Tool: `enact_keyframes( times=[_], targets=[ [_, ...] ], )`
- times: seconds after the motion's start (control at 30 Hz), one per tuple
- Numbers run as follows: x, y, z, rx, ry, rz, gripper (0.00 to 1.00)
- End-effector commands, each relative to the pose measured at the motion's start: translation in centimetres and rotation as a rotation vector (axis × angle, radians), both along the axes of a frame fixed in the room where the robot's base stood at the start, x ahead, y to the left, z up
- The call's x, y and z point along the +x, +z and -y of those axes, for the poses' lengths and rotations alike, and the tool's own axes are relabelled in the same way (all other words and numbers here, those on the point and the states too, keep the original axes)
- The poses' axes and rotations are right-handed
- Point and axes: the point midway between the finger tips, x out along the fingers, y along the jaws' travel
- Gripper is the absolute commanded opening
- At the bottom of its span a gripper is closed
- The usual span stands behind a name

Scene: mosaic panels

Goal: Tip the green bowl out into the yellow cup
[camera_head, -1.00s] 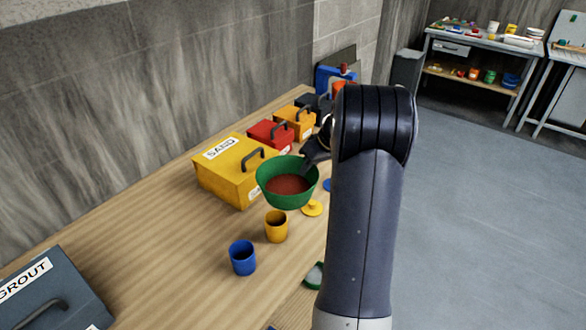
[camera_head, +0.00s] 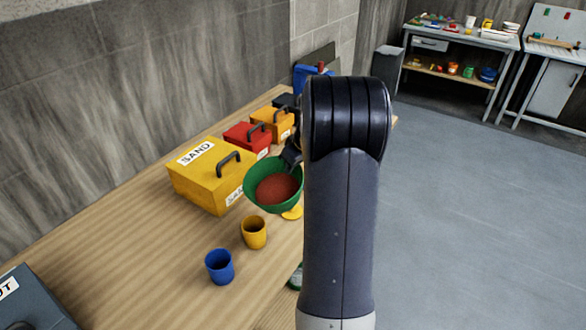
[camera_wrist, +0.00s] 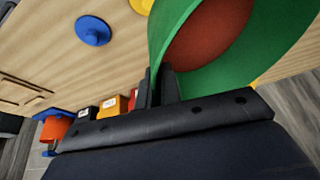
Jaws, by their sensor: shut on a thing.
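The green bowl (camera_head: 250,190) holds reddish-brown material (camera_head: 277,188) and is tilted somewhat toward the camera in the head view. My gripper (camera_head: 291,155) is shut on the bowl's far rim and holds it above the table. In the wrist view the fingers (camera_wrist: 163,88) grip the green wall (camera_wrist: 280,60), with the reddish fill (camera_wrist: 212,28) inside. The yellow cup (camera_head: 254,233) stands upright on the table, just below and in front of the bowl in the head view. What the cup holds cannot be made out.
A blue cup (camera_head: 220,267) stands left of the yellow cup. A yellow SAND box (camera_head: 203,188), a red box (camera_head: 246,138) and an orange box (camera_head: 272,124) line the wall side. A yellow lid (camera_head: 292,213) lies near the bowl.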

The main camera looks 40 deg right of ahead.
Motion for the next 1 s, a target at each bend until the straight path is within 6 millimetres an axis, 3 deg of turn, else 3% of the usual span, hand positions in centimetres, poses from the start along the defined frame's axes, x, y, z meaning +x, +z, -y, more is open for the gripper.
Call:
enact_keyframes(
  times=[0.63, 1.0],
  targets=[
    [-0.2, 4.2, -1.5, -0.346, 0.004, 0.077, 0.00],
    [-0.5, 4.7, -2.5, -0.449, 0.003, 0.097, 0.00]
  ],
)
